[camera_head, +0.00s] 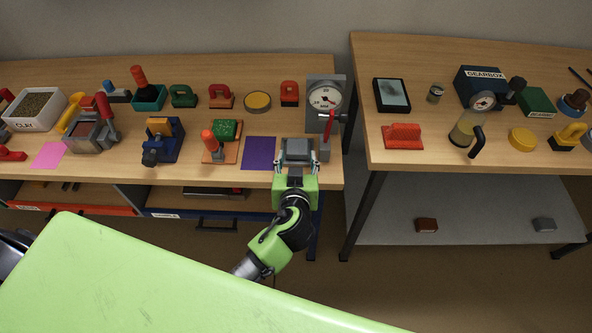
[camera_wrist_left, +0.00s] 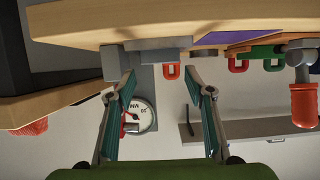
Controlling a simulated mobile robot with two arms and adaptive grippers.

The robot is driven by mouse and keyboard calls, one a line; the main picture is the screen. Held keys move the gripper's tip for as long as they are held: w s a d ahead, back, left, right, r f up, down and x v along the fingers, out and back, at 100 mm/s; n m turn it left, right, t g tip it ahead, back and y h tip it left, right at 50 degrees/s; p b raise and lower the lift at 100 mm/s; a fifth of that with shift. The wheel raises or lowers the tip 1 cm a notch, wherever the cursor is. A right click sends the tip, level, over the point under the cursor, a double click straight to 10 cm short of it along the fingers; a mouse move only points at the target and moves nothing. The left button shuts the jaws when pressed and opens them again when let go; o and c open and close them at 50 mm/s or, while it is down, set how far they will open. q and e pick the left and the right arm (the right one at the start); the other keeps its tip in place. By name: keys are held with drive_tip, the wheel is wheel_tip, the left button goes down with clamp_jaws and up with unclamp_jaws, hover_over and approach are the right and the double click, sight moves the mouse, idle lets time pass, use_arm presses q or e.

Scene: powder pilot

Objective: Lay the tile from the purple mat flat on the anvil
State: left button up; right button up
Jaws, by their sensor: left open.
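The purple mat (camera_head: 258,152) lies near the front edge of the left table and looks bare; its edge also shows in the left wrist view (camera_wrist_left: 228,38). The gauge press (camera_head: 325,93) stands right of it, with a red lever. A grey block (camera_head: 298,149), seemingly the anvil area, sits at its front. My left gripper (camera_head: 297,167) is at the table edge, open, its fingers either side of the block in the head view. In the wrist view the fingers (camera_wrist_left: 160,78) are apart with nothing clearly between them. I cannot make out a separate tile. The right gripper is out of view.
An orange board (camera_head: 225,153) with a green block and red-handled tool is left of the mat. A blue clamp-like tool (camera_head: 163,140) stands further left. A second table (camera_head: 400,155) stands right across a gap. A grey lower shelf (camera_head: 450,215) is beneath it.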

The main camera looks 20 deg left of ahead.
use_arm(q)
drive_tip(key=v, duration=0.6)
drive_tip(key=shift+s+b, duration=0.25)
drive_tip(key=shift+b, duration=0.15)
drive_tip(key=shift+r, duration=0.1)
